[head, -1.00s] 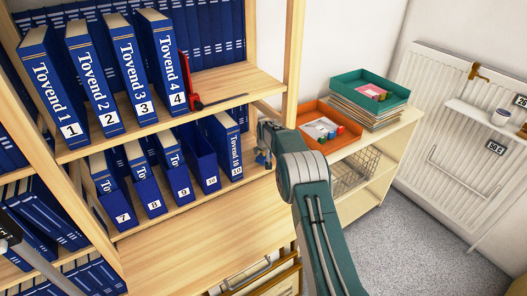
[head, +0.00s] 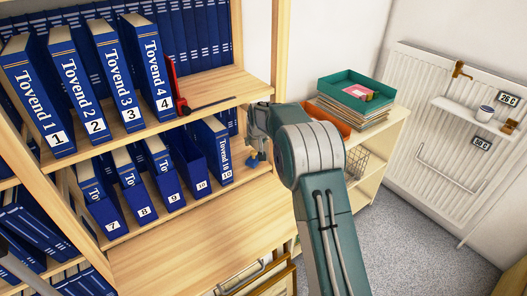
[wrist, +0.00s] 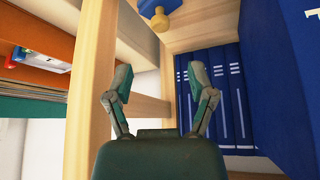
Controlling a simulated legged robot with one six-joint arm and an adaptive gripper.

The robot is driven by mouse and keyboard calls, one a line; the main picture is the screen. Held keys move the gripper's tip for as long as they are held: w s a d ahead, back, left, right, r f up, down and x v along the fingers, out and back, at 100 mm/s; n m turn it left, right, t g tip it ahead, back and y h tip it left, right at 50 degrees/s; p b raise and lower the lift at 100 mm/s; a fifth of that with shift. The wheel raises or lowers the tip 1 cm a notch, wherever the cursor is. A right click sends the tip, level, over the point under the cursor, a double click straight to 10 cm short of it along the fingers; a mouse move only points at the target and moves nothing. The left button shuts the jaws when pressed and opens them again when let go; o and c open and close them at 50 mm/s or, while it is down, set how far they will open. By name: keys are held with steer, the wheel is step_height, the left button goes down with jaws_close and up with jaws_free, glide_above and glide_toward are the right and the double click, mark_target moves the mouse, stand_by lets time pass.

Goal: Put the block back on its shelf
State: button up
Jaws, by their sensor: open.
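My gripper (head: 258,135) is at the right end of the wooden bookcase, beside its front post and near the lower binder row. In the wrist view, its two fingers (wrist: 161,85) are spread with nothing between them. A blue thing with a yellow knob (wrist: 162,18) is at the top of the wrist view, beyond the fingertips and apart from them. A bit of blue (head: 256,161) also shows just below my gripper in the head view; I cannot tell if it is the same thing. A small brown block (head: 509,126) lies on the white radiator shelf (head: 462,113) at far right.
Numbered blue binders (head: 115,75) fill the upper bookcase shelf, with a red upright piece (head: 174,84) beside the fourth. More binders (head: 165,178) stand below. A green tray (head: 355,88) and a partly hidden orange tray (head: 333,119) are on the low cabinet. The floor at right is clear.

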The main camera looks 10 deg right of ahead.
steer(key=s+r, duration=1.9)
steer(key=s, duration=0.4)
steer(key=s+f, duration=0.2)
steer(key=s, duration=2.4)
steer(key=shift+f, duration=0.15)
steer(key=shift+c, duration=0.3)
